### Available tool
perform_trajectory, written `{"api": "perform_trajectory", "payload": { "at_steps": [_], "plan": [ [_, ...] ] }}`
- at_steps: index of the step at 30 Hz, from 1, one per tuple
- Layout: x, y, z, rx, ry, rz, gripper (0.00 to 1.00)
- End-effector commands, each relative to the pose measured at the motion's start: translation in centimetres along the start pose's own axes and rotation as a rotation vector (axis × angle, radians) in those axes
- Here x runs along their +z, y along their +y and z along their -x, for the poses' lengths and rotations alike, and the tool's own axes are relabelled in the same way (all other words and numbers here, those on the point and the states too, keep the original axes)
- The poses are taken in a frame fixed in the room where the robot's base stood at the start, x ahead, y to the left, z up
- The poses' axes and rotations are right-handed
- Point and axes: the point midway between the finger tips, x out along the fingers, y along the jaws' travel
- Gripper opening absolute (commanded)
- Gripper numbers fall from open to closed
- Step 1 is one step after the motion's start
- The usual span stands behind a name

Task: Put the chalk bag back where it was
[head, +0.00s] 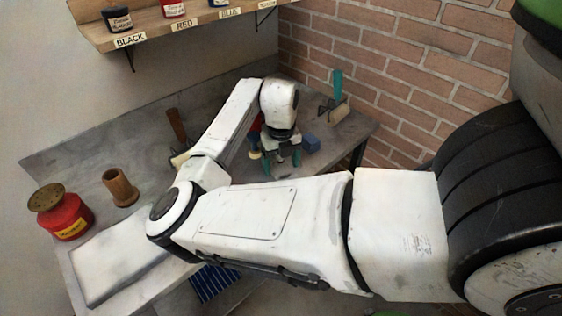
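I cannot pick out the chalk bag with certainty. My gripper (282,163) points down over the far part of the grey worktop (225,180), its teal fingertips apart. I see nothing clearly held between them. A small blue block-like thing (310,143) lies just right of the gripper. A red thing (255,127) stands behind my wrist, mostly hidden by the arm. A small pale yellow piece (254,155) shows just left of the gripper.
A red can (66,213), a wooden cup (120,187) and a pale slab (120,252) are at the left. A brown-handled tool (177,130) and a teal-handled tool (336,95) stand farther back. A shelf (150,28) of ink jars hangs above; a brick wall (400,65) is behind.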

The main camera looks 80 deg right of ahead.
Motion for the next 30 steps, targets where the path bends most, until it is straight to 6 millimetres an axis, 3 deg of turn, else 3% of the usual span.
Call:
{"api": "perform_trajectory", "payload": {
  "at_steps": [3, 14, 30],
  "plan": [
    [0.0, 0.0, 0.0, 0.000, 0.000, 0.000, 0.88],
    [0.1, 0.0, 1.0, 0.001, -0.002, -0.001, 0.88],
    [0.0, 0.0, 10.8, 0.001, -0.002, -0.001, 0.88]
  ]
}}
